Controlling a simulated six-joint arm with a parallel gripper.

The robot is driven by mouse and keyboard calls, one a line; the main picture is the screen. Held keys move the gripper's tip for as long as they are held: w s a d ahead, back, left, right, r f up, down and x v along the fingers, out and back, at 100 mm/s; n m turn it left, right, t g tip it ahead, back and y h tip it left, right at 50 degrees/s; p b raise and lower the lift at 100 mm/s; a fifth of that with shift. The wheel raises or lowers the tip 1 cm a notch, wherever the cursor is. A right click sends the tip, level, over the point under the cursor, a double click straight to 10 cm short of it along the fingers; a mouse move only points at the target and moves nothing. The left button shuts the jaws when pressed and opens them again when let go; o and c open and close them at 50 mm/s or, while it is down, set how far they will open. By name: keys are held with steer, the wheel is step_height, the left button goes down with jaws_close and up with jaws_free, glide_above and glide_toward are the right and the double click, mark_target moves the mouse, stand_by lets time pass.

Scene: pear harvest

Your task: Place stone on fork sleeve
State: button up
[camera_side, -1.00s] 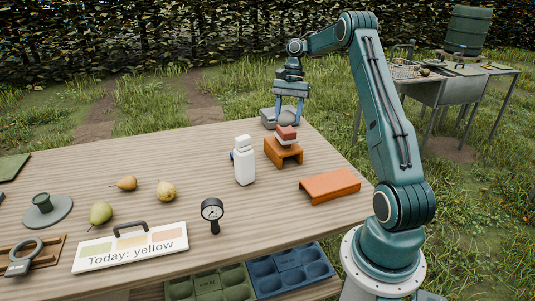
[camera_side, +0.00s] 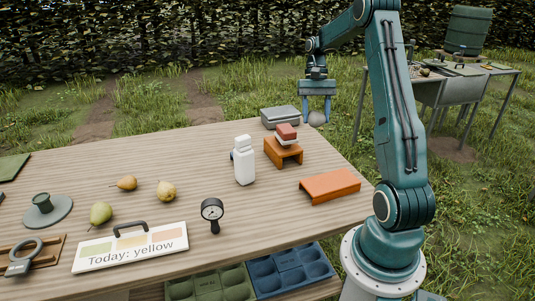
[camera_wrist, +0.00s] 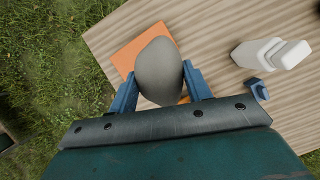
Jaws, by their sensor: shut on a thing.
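My gripper (camera_side: 317,112) is shut on a smooth grey stone (camera_side: 317,119), held in the air just past the table's far right edge in the side view. In the wrist view the stone (camera_wrist: 158,70) sits upright between the blue fingers. A plain orange channel-shaped piece (camera_side: 330,185), which looks like the fork sleeve, lies with its flat top bare near the table's right edge. It shows partly behind the stone in the wrist view (camera_wrist: 128,54). A darker orange stand (camera_side: 283,152) bears a white and a red block.
A grey box (camera_side: 281,117) stands at the table's far corner, left of my gripper. A white bottle (camera_side: 244,165), a dial gauge (camera_side: 212,209), several pears and a sign (camera_side: 131,248) stand on the table (camera_side: 130,160). The wood around the plain orange piece is mostly clear.

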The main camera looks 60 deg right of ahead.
steer(key=s+r+n+g, duration=0.1)
steer(key=s+n, duration=0.2)
steer(key=s, duration=0.4)
steer(key=shift+s+a+r+h, duration=0.15)
steer(key=shift+a+r+h, duration=0.15)
steer(key=shift+a, duration=0.1)
glide_above(332, 182)
steer(key=w+d, duration=0.1)
step_height(332, 182, down, 16)
steer(key=shift+r, duration=0.1)
stand_by(0.3)
steer(key=shift+f, duration=2.1)
steer(key=shift+f, duration=0.15)
steer(key=o, duration=1.2)
